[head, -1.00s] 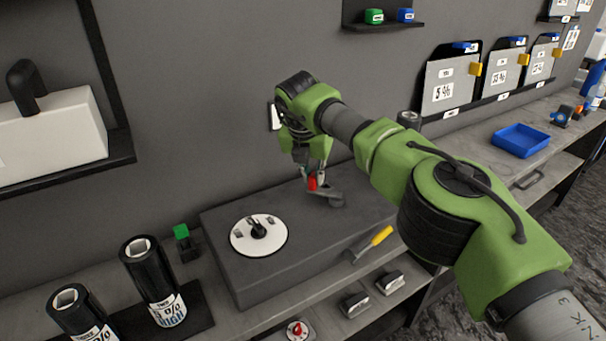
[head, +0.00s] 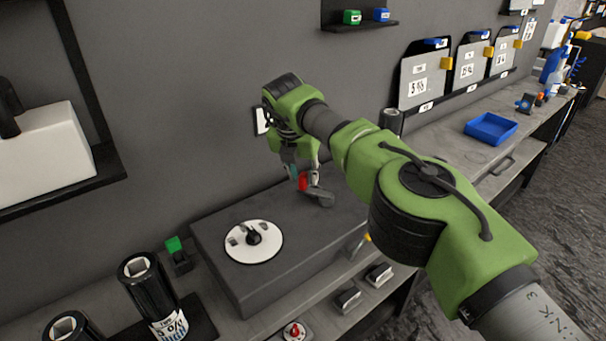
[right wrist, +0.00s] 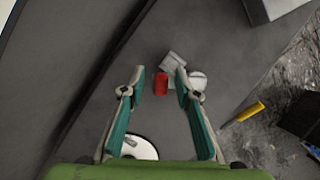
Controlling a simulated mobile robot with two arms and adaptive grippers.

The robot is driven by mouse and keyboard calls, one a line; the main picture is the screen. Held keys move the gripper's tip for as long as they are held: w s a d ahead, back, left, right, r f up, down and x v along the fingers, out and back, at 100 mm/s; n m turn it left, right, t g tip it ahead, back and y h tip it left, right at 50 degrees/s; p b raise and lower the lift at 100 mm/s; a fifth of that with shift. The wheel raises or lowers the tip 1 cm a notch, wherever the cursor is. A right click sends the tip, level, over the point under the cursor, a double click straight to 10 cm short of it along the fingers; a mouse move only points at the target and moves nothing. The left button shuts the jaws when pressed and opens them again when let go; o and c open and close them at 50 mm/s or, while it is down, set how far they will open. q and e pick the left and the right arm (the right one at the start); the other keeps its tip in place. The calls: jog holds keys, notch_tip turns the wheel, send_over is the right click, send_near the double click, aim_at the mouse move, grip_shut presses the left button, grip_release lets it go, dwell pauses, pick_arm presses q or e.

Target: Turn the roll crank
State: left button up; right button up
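What looks like the crank is a grey piece (head: 320,196) with a red grip (head: 303,182), at the far right part of the dark grey block's top. My right gripper (right wrist: 160,72) is just above it, pointing down. In the right wrist view its two teal-padded fingers are apart, with the red grip (right wrist: 161,84) in the gap between them. The grey arm (right wrist: 173,64) and a round pale end (right wrist: 197,80) lie beyond the fingertips. I cannot tell whether a finger touches the grip. My left gripper is not in view.
The dark block (head: 225,265) carries a white disc (head: 268,250) with a black knob. Black film rolls (head: 152,290) stand at front left, and a green-topped piece (head: 174,244) sits beside the block. A blue tray (head: 491,128) is farther right. The wall is close behind.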

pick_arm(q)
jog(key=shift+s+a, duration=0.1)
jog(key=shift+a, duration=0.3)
pick_arm(e)
jog(key=shift+s+r, duration=0.2)
jog(key=shift+r, duration=0.25)
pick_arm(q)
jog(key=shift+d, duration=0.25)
pick_arm(e)
jog(key=v, duration=1.1)
